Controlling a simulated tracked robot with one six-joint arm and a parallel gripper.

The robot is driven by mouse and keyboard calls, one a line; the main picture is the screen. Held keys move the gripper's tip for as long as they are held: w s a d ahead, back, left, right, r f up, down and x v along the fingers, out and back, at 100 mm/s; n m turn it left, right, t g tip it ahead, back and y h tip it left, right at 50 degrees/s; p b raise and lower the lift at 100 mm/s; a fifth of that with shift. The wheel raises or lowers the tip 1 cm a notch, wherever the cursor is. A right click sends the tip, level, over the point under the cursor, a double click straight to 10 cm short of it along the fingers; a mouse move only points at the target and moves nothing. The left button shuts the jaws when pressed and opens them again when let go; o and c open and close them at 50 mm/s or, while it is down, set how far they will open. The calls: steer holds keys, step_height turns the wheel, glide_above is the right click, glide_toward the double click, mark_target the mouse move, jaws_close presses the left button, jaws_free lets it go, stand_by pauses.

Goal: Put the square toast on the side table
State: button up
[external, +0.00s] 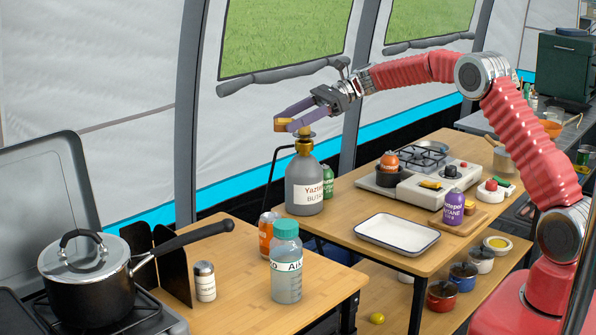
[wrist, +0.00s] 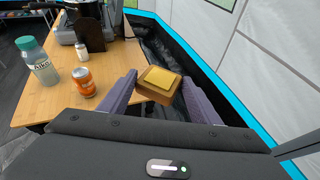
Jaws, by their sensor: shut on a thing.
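The square toast, a brown block with a yellow top, is between my gripper's purple fingers in the wrist view (wrist: 160,79). In the external view the toast (external: 283,124) shows at the fingertips, above or behind the grey gas bottle's valve. My gripper (external: 292,119) is shut on the toast and holds it in the air; it also shows in the wrist view (wrist: 158,88). A wooden table (external: 225,285) stands at the front left, and another wooden table (external: 322,225) in the middle. I cannot tell which is the side table.
The grey gas bottle (external: 305,180) stands on the middle table near my gripper, with a white tray (external: 396,233) and a stove (external: 418,188). The front-left table carries a teal-capped bottle (external: 286,265), an orange can (external: 267,236), a shaker (external: 205,281) and a black pot (external: 88,280).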

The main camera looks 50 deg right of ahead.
steer(key=s+d+f+m+t+h, duration=0.1)
steer(key=s+d+m+t+h, duration=0.15)
steer(key=d, duration=0.75)
steer(key=s+d+m+t+h, duration=0.1)
steer(key=s+d+m+t, duration=0.15)
steer(key=d, duration=0.65)
steer(key=g, duration=0.1)
glide_above(349, 208)
step_height(349, 208, down, 16)
steer(key=shift+f+n, duration=0.3)
steer(key=shift+f, duration=0.3)
steer(key=shift+f, duration=3.1)
steer(key=shift+f, duration=1.85)
steer(key=shift+f, duration=0.1)
